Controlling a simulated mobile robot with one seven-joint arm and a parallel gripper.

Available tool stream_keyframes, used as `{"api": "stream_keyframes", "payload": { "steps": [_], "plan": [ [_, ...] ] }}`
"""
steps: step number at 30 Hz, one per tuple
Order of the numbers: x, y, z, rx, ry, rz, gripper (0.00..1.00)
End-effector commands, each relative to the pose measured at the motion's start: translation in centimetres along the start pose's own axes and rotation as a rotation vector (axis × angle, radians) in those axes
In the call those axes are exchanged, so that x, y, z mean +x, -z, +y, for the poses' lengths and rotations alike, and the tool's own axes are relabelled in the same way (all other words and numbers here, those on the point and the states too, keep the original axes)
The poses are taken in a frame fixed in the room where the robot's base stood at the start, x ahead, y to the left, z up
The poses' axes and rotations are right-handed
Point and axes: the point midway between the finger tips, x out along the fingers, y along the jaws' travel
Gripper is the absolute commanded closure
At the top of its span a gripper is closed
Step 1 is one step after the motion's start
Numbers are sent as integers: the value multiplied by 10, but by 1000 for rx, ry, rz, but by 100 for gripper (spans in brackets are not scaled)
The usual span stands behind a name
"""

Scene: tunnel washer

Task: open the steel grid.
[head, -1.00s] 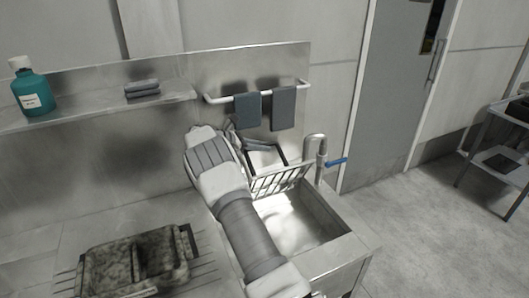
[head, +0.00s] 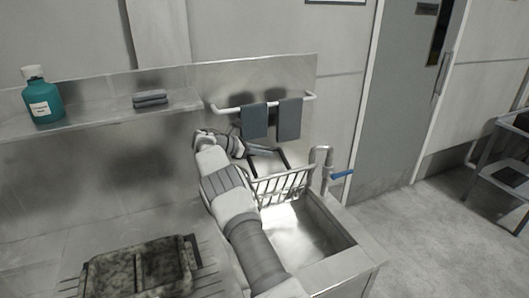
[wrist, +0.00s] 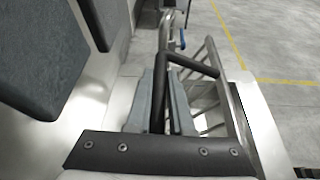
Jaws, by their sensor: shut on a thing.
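The steel grid (head: 285,187) stands tilted up over the sink basin (head: 310,235) in the head view. A dark bar frame joins its top at the back. In the wrist view the grid's steel bars (wrist: 222,88) run to the right of my gripper. My gripper (wrist: 165,78) has its two grey fingers closed around a dark bar, seemingly the grid's handle (wrist: 190,62). In the head view my gripper (head: 262,151) is small and partly hidden by my wrist, near the back wall.
A tap with a blue lever (head: 341,175) stands at the sink's right corner. Two dark cloths (head: 254,121) hang on a rail close above my gripper. A shelf holds a teal bottle (head: 42,97). A mottled tray (head: 138,270) sits on the left counter.

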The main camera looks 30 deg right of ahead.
Motion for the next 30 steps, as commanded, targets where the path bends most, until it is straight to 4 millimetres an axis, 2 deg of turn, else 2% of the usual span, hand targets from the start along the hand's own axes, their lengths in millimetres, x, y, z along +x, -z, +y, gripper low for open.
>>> {"api": "stream_keyframes", "payload": {
  "steps": [4, 5, 9, 10, 20, 23, 30],
  "plan": [
    [0, 3, 1, -1, -4, 4, 100],
    [0, 3, 1, -1, -4, 5, 78],
    [0, 2, 0, -1, -3, 4, 53],
    [0, 2, 0, -1, -3, 4, 50],
    [-3, 1, 0, -1, -1, 2, 50],
    [-14, 2, 1, 0, -4, 3, 50],
    [-63, 2, 1, -1, -6, 3, 50]
  ]
}}
